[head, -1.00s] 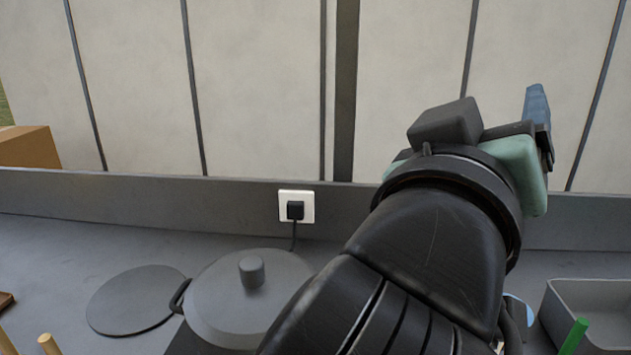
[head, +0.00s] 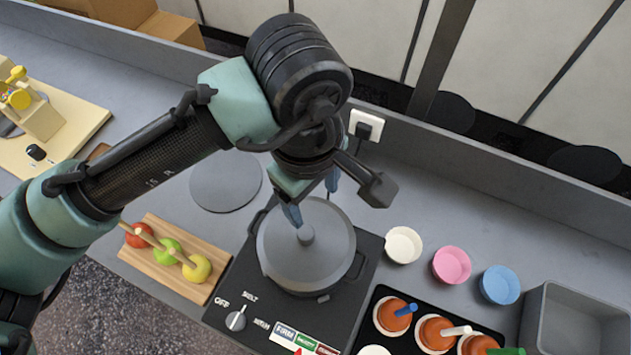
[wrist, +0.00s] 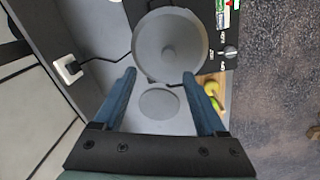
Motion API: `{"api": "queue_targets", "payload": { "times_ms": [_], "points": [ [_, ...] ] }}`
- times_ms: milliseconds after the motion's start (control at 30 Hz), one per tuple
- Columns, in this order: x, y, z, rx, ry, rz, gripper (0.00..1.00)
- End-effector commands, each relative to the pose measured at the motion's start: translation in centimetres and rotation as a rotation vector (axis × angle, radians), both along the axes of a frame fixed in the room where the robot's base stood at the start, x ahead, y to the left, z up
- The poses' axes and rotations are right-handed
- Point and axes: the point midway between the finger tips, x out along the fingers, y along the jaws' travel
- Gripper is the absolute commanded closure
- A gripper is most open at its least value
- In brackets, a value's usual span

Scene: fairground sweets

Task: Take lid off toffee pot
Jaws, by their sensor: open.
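The toffee pot (head: 292,285) stands on a black hot plate with its grey lid (head: 326,240) on. The lid has a round knob (head: 306,235) in its middle. In the wrist view the lid (wrist: 152,62) and its knob (wrist: 169,52) show beyond the fingertips. My gripper (head: 312,200) is open and empty, pointing down above the back left part of the lid. In the wrist view its two blue fingers (wrist: 157,78) are apart with nothing between them. In the head view my wrist hides part of the space behind the lid.
A flat grey disc (head: 226,184) lies on the counter behind the pot. A wooden board (head: 150,262) with apples on sticks is at left. White (head: 403,245), pink (head: 452,265) and blue (head: 499,285) cups stand at right, near a grey bin (head: 570,325). A wall socket (head: 367,125) is behind.

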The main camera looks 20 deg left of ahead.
Motion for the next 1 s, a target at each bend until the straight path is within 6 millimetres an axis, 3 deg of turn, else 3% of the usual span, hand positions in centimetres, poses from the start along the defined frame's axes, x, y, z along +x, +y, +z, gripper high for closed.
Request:
{"api": "queue_targets", "payload": {
  "times_ms": [33, 167, 500, 800, 1000],
  "points": [
    [-0.8, 0.7, 0.6, 0.007, 0.033, 0.032, 0.26],
    [-1.7, 1.4, -0.1, 0.015, 0.073, 0.07, 0.26],
    [-1.7, 1.3, -5.9, 0.014, 0.074, 0.071, 0.26],
    [-1.5, 1.3, -8.1, 0.015, 0.073, 0.069, 0.26],
    [-1.0, 1.4, -11.0, 0.016, 0.073, 0.068, 0.26]
  ]
}}
